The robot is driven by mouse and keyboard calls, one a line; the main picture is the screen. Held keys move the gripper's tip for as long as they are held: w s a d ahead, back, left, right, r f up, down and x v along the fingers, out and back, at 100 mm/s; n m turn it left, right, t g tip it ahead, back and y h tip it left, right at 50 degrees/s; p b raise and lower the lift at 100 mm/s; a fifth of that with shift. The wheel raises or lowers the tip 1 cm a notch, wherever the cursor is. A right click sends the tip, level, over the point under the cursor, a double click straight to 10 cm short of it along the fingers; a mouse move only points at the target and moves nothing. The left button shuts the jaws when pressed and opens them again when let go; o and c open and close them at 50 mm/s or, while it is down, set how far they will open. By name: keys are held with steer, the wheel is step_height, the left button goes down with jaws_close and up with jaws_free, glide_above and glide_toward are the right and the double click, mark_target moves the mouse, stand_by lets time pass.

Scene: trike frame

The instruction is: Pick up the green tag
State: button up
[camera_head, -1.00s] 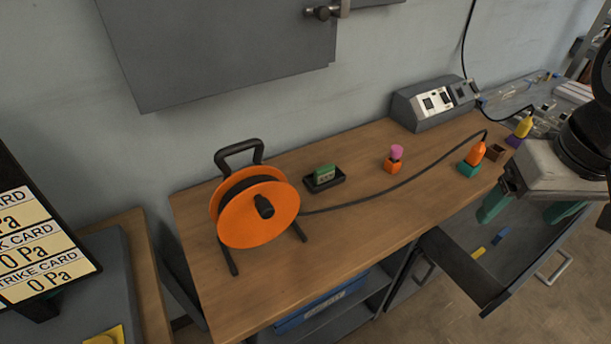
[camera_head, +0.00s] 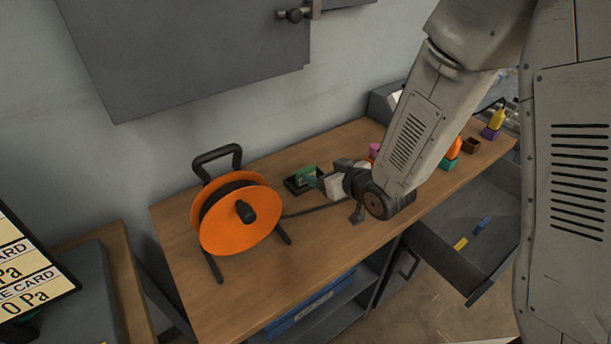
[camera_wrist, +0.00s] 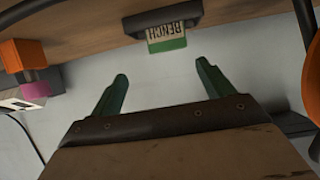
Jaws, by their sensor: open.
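The green tag (camera_head: 304,174) stands upright in a small black tray (camera_head: 292,187) on the workbench, right of the orange reel. In the wrist view the tag (camera_wrist: 166,38) appears upside down at the top, with a pale lettered face that seems to read BENCH. The tray (camera_wrist: 160,17) shows around its base. My gripper (camera_wrist: 161,70) is open, with its two green fingers apart and nothing between them. The tag lies beyond the fingertips, roughly in line with the gap. In the head view my gripper (camera_head: 318,178) is close at the tag's right side; its fingers are partly hidden.
An orange cable reel (camera_head: 240,215) stands left of the tray, its black cable running right along the bench (camera_head: 310,240). A pink-topped orange block (camera_wrist: 24,70) shows left in the wrist view. An open drawer (camera_head: 470,235) juts out at the right. The bench front is clear.

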mark_target(305, 169)
steer(key=shift+s+a+f+y, duration=0.1)
steer(key=shift+a+f+y, duration=0.2)
steer(key=shift+a+f, duration=0.1)
steer(key=shift+w+a+f, duration=0.1)
steer(key=shift+w+a, duration=0.1)
steer(key=shift+a, duration=0.05)
steer(key=x, duration=0.7)
steer(key=shift+a+f, duration=0.15)
steer(key=shift+f, duration=0.05)
steer(key=c, duration=1.1)
steer(key=shift+o, duration=0.2)
steer(key=shift+r, duration=0.2)
